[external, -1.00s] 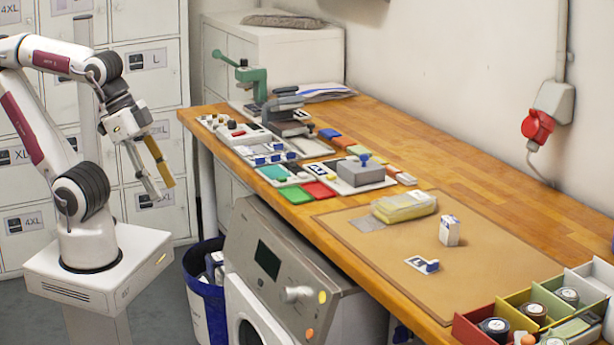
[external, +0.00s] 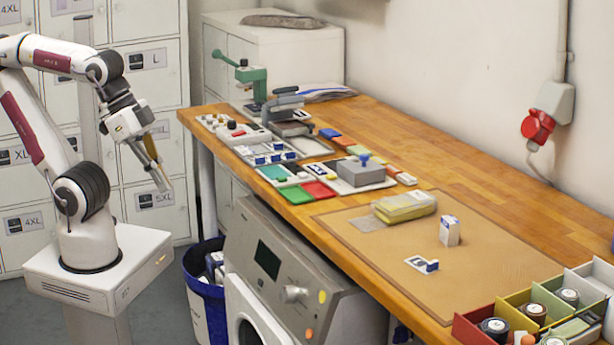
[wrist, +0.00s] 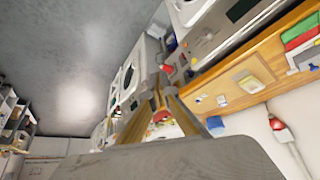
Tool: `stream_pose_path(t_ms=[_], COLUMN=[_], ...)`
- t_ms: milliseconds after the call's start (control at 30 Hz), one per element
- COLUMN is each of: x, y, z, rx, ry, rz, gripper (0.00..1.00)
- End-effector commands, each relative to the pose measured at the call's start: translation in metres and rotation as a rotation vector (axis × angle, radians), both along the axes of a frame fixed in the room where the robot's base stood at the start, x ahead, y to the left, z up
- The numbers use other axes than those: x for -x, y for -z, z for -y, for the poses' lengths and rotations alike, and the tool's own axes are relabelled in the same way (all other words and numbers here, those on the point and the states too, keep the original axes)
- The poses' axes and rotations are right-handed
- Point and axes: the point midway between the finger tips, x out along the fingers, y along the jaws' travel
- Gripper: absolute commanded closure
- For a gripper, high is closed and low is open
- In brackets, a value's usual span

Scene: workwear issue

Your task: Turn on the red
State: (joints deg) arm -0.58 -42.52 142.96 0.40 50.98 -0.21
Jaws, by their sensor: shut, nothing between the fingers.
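The task names only "the red", and several red things show. A red plug connector (external: 538,126) hangs below a grey wall box at the right; it also shows in the wrist view (wrist: 276,124). A red pad (external: 318,190) lies near the table's front edge. My gripper (external: 163,186) is shut and empty, pointing down in front of the lockers, left of the table and apart from all of these. Its fingers also show in the wrist view (wrist: 158,92).
The wooden table (external: 470,210) carries stamps, pads and a brown mat (external: 365,250). A grey-fronted machine (external: 330,300) and a blue bin (external: 208,285) stand below its front edge. Coloured compartments (external: 470,330) are at the near right. Air around my gripper is clear.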

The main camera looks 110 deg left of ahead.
Motion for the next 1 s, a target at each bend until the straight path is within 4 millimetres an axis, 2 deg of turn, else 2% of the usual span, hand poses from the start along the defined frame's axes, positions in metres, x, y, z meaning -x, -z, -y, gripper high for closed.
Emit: stream_pose_path(t_ms=[167, 367, 700, 1000], x=[-0.016, -0.046, -0.098, -0.132], y=[-0.006, -0.019, -0.046, -0.066], z=[-0.015, -0.047, -0.124, -0.199], rx=[-0.019, -0.060, -0.150, -0.230], ry=[-0.045, -0.131, -0.287, -0.399], rz=[0.025, 0.078, 0.187, 0.273], gripper=[1.00, 1.00, 1.00, 1.00])
